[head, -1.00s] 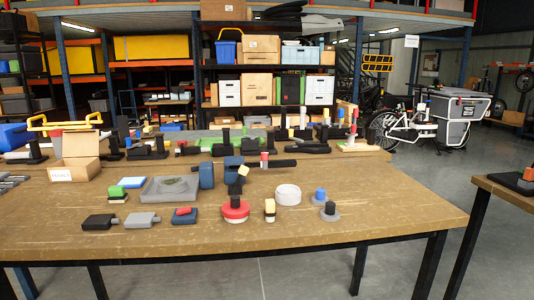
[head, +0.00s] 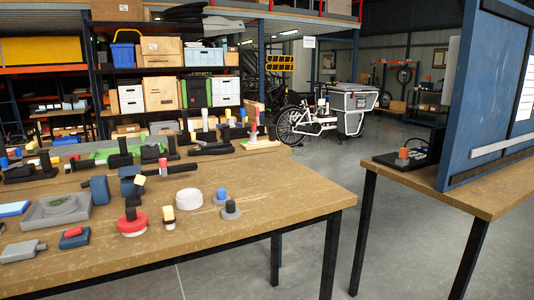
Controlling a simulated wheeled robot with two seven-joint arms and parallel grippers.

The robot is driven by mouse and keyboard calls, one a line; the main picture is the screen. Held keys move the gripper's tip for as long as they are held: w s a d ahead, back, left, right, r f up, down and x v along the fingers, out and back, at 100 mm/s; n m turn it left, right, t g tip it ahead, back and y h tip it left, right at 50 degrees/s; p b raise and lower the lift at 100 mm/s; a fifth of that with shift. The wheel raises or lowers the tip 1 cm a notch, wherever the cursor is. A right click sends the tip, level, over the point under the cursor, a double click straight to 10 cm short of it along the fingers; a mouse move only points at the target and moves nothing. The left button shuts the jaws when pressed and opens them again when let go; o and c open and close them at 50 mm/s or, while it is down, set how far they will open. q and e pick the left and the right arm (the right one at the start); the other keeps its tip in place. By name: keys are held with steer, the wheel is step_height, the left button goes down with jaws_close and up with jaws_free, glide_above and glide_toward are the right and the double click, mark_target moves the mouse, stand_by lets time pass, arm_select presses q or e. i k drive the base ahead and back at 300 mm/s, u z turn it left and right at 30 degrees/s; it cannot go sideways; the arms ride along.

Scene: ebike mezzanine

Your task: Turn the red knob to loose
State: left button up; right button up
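Several red-coloured parts are in view, and I cannot tell which is the red knob. A round red disc (head: 133,228) with a black upright grip sits on the near wooden table, left of centre. On the right-hand table, a small orange-red cylinder (head: 403,153) stands on a black base (head: 395,161), in front of a blue panel. A tall red-topped post (head: 254,121) stands at the table's far right. No loose or tight marking can be read. Neither of my grippers shows in the head view.
The near wooden table (head: 250,192) carries many small parts, including a white ring (head: 189,199) and a grey tray (head: 82,215). A blue upright panel (head: 485,80) stands on the right table (head: 470,195). Open grey floor (head: 320,160) lies between the tables. A white cargo bike (head: 318,120) stands behind.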

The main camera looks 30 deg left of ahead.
mark_target(162, 162)
steer(key=z, duration=0.35)
steer(key=i, duration=1.35)
steer(key=u, duration=1.6)
